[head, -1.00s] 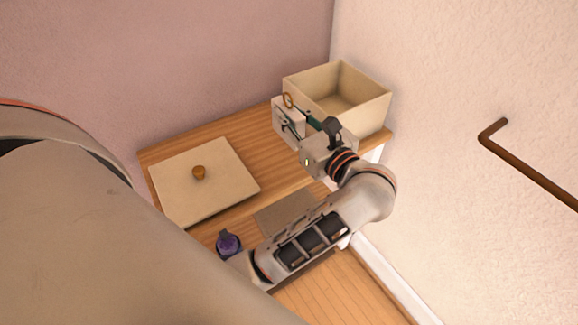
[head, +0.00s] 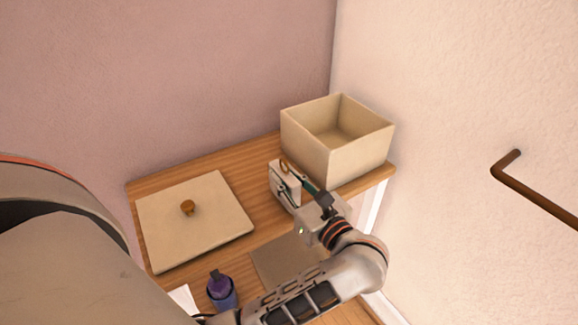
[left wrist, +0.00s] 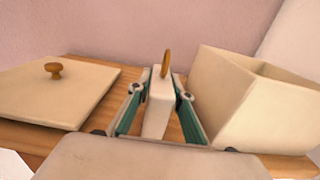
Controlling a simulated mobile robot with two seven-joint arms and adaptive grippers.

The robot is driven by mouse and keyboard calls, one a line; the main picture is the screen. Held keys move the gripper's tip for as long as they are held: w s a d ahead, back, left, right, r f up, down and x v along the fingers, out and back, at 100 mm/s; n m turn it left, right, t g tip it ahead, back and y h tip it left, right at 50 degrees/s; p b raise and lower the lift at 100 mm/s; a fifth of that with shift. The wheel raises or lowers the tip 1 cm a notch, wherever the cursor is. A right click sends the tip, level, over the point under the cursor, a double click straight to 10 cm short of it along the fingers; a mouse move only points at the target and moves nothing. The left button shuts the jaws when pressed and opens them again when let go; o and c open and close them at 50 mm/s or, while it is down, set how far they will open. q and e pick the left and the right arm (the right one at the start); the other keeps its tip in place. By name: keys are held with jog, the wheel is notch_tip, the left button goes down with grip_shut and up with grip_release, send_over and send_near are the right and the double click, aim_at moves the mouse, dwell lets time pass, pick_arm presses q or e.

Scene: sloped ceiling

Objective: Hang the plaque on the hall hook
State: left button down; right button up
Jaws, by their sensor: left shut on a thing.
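The plaque (head: 280,184) is a small pale block with a brass-coloured ring on top. My left gripper (head: 292,188) is shut on it, holding it upright. In the left wrist view the plaque (left wrist: 157,110) stands between the two green-sided fingers (left wrist: 158,105), its ring uppermost. In the head view it shows over the wooden table, left of and in front of the open box; its height above the table is hard to tell. The hook (head: 530,187) is a brown bent rod by the right wall, well apart from the plaque. My right gripper is not in view.
An open cream box (head: 360,158) stands at the table's (head: 215,160) back right, close beside the gripper. A flat cream lid (head: 215,215) with a brown knob lies at left. A purple bottle (head: 221,292) and a grey-brown mat (head: 285,262) are nearer. The space before the right wall looks clear.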

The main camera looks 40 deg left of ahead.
pick_arm(q)
jog(key=shift+f, duration=0.45)
jog(key=c, duration=1.8)
grip_release()
